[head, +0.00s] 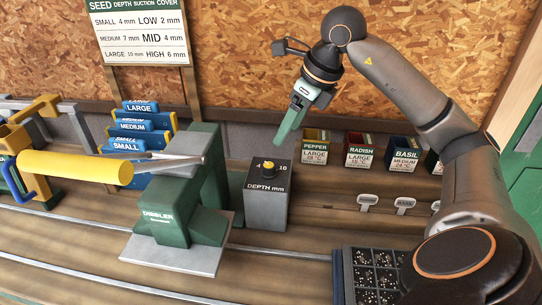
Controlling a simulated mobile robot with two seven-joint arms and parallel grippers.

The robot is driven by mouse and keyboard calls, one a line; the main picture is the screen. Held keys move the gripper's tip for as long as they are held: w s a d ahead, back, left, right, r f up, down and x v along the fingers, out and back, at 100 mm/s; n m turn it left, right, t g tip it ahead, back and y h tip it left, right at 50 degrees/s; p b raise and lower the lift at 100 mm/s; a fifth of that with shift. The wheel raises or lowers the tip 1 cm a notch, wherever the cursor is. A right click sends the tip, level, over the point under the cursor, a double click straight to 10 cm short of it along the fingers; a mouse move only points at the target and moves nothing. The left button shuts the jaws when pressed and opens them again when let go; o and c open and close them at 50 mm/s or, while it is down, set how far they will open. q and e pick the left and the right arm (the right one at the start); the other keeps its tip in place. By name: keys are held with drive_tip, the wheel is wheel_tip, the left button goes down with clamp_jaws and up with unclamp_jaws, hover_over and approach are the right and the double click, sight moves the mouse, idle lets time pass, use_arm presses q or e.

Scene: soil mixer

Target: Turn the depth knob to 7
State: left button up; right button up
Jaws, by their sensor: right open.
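The depth knob (269,165) is a small yellow knob on the dark top of a grey box (266,208) labelled "DEPTH mm". The marks 4 and 10 can be read on either side of it; the knob's exact setting is too small to tell. My right gripper (281,138) comes in from the upper right, with green fingers pointing down and left. Its fingertips are above and slightly right of the knob, apart from it. It is open and holds nothing; the gap between the fingers is hard to see from this side. My left gripper is out of view.
A green dibbler (185,215) with a yellow-handled lever (75,167) stands left of the box. Seed bins (358,152) and white labels stand to the right. A black cell tray (345,290) is at front right. A seed chart (140,35) hangs behind.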

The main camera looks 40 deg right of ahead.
sight(269, 165)
drive_tip(key=x, duration=1.1)
drive_tip(key=shift+w+a+f, duration=0.15)
drive_tip(key=shift+f, duration=0.2)
drive_tip(key=shift+c, duration=0.3)
clamp_jaws()
